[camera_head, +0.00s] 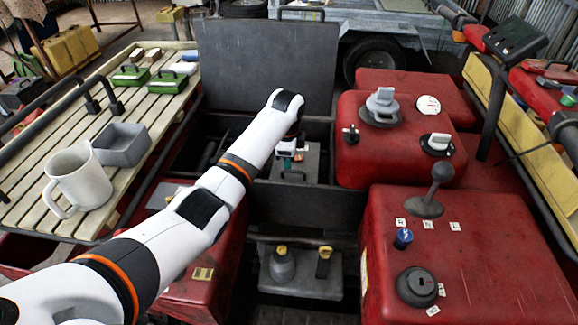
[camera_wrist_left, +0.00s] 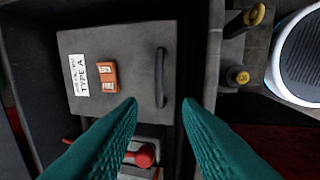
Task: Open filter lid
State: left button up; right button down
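The grey filter lid (camera_wrist_left: 135,50) is shut and fills the upper middle of the left wrist view. It bears a white "TYPE A" label (camera_wrist_left: 78,75), an orange-brown piece (camera_wrist_left: 107,77) and a dark bar handle (camera_wrist_left: 160,77). In the head view the lid (camera_head: 312,160) lies in the dark bay, partly hidden by my left arm. My left gripper (camera_wrist_left: 160,102) has two teal fingers, spread apart with nothing between their tips. The handle lies just beyond the fingertips, lined up with the gap. In the head view the gripper (camera_head: 289,160) is low over the lid. My right gripper is not seen.
A raised dark panel (camera_head: 268,62) stands behind the bay. Red bodywork (camera_head: 480,255) with knobs and a lever (camera_head: 430,190) borders it on the right. A slatted rack (camera_head: 40,195) with a white mug (camera_head: 78,180) and grey bin (camera_head: 122,146) is left. A battery-like box (camera_head: 305,280) sits nearer.

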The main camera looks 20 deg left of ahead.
aim_at(289, 172)
pick_arm(q)
jog(key=f, duration=0.2)
jog(key=w+f, duration=0.1)
jog(key=f, duration=0.2)
jog(key=shift+a, duration=0.1)
jog(key=shift+r, duration=0.1)
grip_shut()
